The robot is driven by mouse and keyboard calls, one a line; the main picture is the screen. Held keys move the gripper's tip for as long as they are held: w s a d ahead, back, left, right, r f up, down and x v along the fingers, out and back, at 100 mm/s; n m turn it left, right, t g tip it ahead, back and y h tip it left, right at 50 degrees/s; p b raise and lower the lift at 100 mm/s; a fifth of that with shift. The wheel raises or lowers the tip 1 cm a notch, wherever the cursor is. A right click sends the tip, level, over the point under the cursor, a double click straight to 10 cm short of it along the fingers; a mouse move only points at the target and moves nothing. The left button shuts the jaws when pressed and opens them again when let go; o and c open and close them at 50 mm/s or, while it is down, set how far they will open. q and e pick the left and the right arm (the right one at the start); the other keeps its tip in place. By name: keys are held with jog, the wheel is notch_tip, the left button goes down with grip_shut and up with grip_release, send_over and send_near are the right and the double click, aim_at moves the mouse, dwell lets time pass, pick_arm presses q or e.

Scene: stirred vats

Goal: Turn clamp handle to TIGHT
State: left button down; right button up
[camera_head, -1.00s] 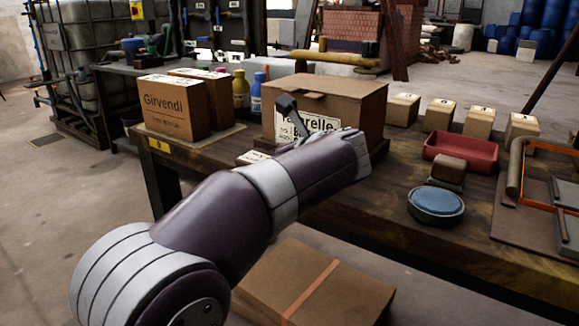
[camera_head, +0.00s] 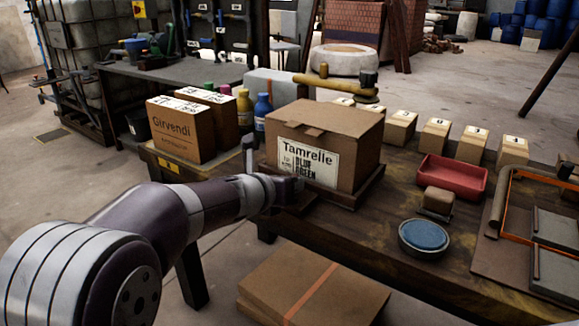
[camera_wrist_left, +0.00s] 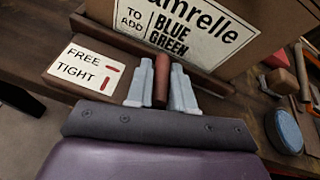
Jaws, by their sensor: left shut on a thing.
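The clamp handle (camera_wrist_left: 161,78) shows in the left wrist view as a reddish-brown bar between the two pale fingers of my left gripper (camera_wrist_left: 162,96). The gripper is shut on it, just in front of the Tamrelle box (camera_wrist_left: 195,25). A white card (camera_wrist_left: 85,68) left of the fingers reads FREE and TIGHT, each with a red mark. In the head view my left gripper (camera_head: 288,192) is at the near left corner of the base under the Tamrelle box (camera_head: 322,150), and the handle cannot be made out. My right gripper is not in view.
Girvendi boxes (camera_head: 182,133) and bottles stand left of the Tamrelle box. To the right are a red tray (camera_head: 452,180), a round blue-topped dish (camera_head: 424,236) and several small cartons. A flat carton (camera_head: 315,290) lies below the table's front edge.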

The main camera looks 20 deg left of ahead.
pick_arm(q)
jog(key=shift+a+r+m+g+h+p, duration=0.1)
jog(key=shift+r+m+g+h+p, duration=0.2)
jog(key=shift+m+h+p, duration=0.65)
jog(key=shift+w, duration=0.1)
jog(key=c, duration=1)
grip_release()
jog(key=shift+c, duration=0.2)
jog(key=shift+f, duration=0.1)
jog(key=p+v, duration=0.4)
jog(key=v, duration=0.8)
jog(key=shift+s+a+p, duration=0.15)
jog(key=shift+s+p, duration=0.15)
